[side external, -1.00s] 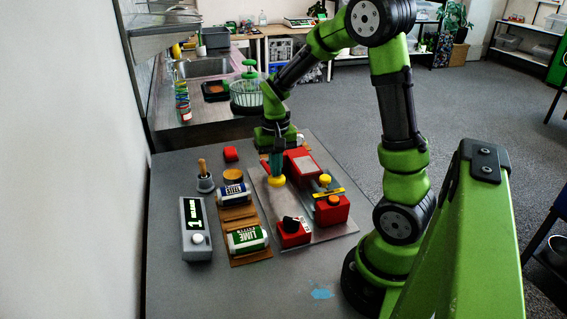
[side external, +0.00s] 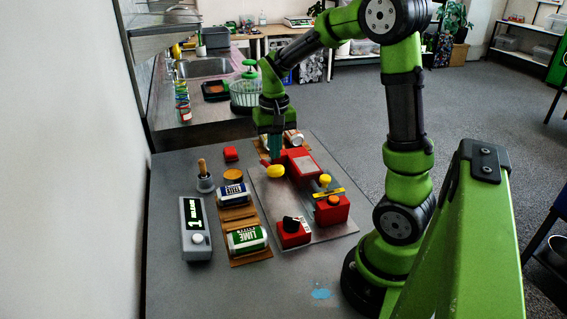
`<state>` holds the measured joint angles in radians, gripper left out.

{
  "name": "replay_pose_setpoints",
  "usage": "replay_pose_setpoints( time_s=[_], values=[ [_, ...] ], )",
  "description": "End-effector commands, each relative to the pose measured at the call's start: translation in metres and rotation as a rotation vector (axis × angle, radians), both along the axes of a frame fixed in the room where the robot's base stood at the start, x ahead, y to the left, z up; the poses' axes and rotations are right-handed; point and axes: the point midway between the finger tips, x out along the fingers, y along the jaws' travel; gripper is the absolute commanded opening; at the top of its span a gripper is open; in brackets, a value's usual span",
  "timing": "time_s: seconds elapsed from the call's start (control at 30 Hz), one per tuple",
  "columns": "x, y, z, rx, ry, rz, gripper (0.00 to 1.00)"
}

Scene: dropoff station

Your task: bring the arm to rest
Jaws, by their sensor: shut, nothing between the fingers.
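My gripper (side external: 275,148) hangs fingers-down over the far part of the metal plate (side external: 262,193). Its fingers are shut with nothing between them. The fingertips are just behind a yellow knob (side external: 276,171) on a red lever and left of the red block (side external: 300,165). I cannot tell from this view whether the fingertips touch anything. My arm is bent, with its elbow high at the top of the picture.
A red box with a black knob (side external: 293,232) and a red box with an orange button (side external: 332,209) stand on the plate. To the left are labelled cans (side external: 247,239), a grey display box (side external: 195,228) and a joystick (side external: 204,177).

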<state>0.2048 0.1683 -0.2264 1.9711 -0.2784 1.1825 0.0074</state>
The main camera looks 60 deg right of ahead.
Motion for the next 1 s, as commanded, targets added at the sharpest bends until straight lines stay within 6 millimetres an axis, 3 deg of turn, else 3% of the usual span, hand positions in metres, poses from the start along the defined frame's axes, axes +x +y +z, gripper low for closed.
replay_pose_setpoints(
  time_s=[0.2,0.57,0.77,1.0],
  values=[
    [0.0,0.0,0.012,-0.001,-0.001,0.001,0.0],
    [-0.001,0.003,0.006,0.004,-0.01,0.011,0.0],
    [-0.015,0.055,0.029,0.036,-0.171,0.107,0.0],
    [-0.053,0.13,0.069,0.051,-0.438,0.276,0.0]
  ],
)
